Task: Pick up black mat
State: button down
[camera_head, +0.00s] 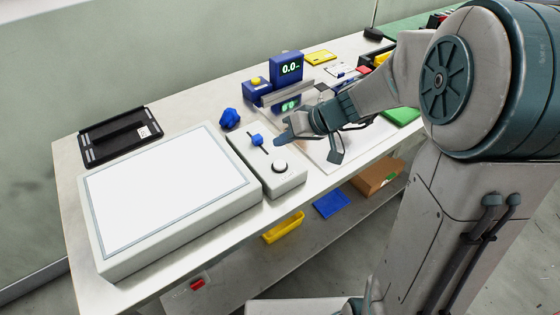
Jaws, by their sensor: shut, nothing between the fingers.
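The black mat (121,134) lies flat at the far left of the table, near the wall. It is a dark rectangle with a darker bar across its middle and a small white label at its right side. The arm reaches in from the right. Nothing hides the mat.
A large white light panel (165,195) fills the table in front of the mat. The control box (270,176) with a knob and a round button stands beside it. A blue lump (229,118) and a blue display unit (286,68) stand behind. A lower shelf (235,272) holds bins.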

aim_at(103, 141)
jog(key=u, duration=1.5)
